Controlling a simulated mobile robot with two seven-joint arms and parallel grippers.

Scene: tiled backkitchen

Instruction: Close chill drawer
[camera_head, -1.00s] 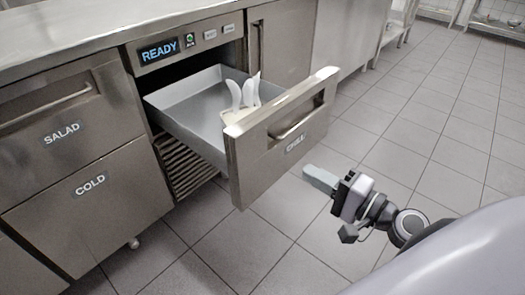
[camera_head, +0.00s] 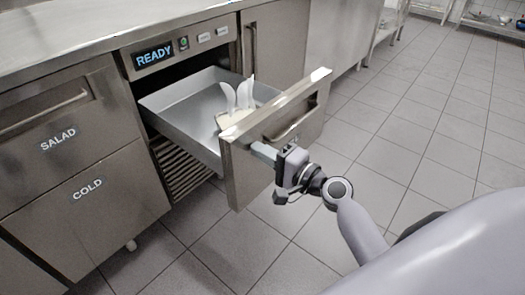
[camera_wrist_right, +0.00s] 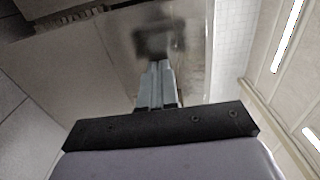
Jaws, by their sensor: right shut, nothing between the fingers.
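The chill drawer (camera_head: 240,172) is pulled well out of the steel counter, under a panel reading READY. Its tray (camera_head: 180,112) is exposed and holds a pale board with white upright curved pieces (camera_head: 238,97). My right gripper (camera_head: 257,152) is shut and empty, with its fingertips at the drawer's front face, just below the bar handle (camera_head: 290,128). In the right wrist view the shut fingers (camera_wrist_right: 155,70) point at the steel front (camera_wrist_right: 100,65); I cannot tell whether they touch it. My left gripper is not in view.
The closed SALAD drawer (camera_head: 50,125) and COLD drawer (camera_head: 95,205) are to the left. A closed steel door (camera_head: 268,50) is right of the opening. The tiled floor (camera_head: 430,130) to the right is clear.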

